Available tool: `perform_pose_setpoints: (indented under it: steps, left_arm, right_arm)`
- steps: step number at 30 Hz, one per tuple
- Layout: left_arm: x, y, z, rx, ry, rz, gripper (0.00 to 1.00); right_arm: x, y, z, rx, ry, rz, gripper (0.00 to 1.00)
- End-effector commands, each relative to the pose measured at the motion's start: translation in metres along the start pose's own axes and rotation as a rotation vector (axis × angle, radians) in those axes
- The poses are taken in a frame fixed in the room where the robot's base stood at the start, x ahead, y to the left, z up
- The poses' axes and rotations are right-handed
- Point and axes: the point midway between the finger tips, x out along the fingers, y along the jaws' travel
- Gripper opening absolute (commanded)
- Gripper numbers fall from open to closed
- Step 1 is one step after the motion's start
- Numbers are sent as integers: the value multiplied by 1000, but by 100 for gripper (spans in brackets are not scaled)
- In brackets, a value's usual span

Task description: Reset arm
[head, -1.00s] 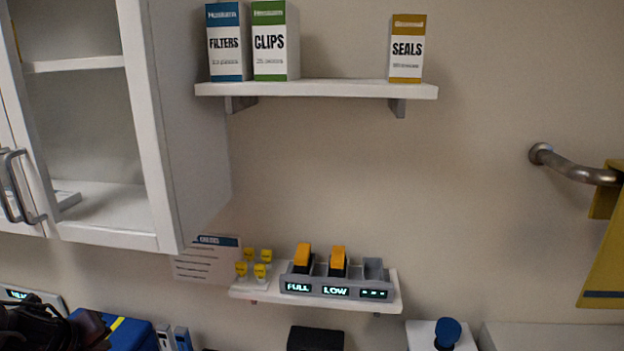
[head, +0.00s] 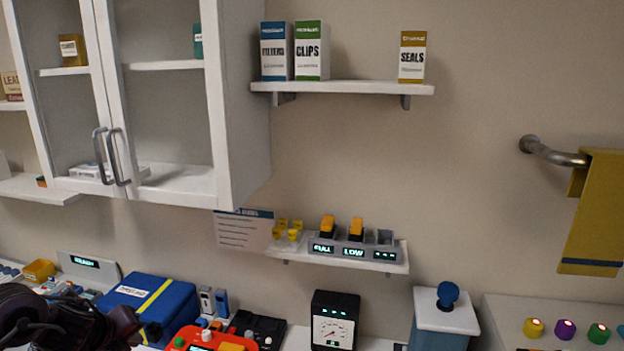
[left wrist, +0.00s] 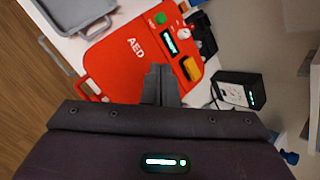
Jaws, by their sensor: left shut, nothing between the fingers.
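My left gripper (left wrist: 160,84) is shut and empty. In the left wrist view its fingers lie over the red AED case (left wrist: 130,50), which rests on a white surface; I cannot tell the height of the gap. In the head view my dark left arm comes in at the lower left, in front of the blue case (head: 155,300) with a yellow stripe. The AED case also shows at the bottom of the head view (head: 205,340). My right gripper is not in view.
A black gauge box (head: 334,318) stands right of the AED case. A bin with a blue knob (head: 447,296) is further right. A small shelf (head: 290,252) holds a charger with batteries (head: 352,246). A glass-door cabinet (head: 245,110) hangs above left. A grey tray (left wrist: 30,35) lies beside the AED case.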

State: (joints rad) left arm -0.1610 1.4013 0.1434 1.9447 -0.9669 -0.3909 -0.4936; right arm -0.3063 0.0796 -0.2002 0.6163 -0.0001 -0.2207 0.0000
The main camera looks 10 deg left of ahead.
Motion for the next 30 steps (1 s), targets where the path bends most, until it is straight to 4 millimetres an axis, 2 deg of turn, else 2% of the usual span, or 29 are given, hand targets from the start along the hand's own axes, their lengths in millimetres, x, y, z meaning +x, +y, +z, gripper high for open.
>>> perform_pose_setpoints:
  steps: [8, 12, 17, 20, 23, 27, 30]
  left_arm:
    - [20, -2, -37, -135, -7, -45, 0]
    - [30, -4, -65, -250, -13, -71, 0]
    - [38, -7, -105, -447, -22, -96, 0]
    - [39, -9, -138, -636, -27, -102, 0]
    - [33, -8, -177, -899, -36, -78, 0]
    - [15, -3, -222, -1274, -51, 8, 0]
    - [2, 3, -244, -1478, -60, 85, 0]
  right_arm:
    - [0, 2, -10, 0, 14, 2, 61]
    - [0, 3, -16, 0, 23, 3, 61]
    - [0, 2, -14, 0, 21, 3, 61]
    - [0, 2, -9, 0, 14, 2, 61]
    - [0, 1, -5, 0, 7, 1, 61]
    - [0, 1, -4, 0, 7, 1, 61]
    - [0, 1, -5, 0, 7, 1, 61]
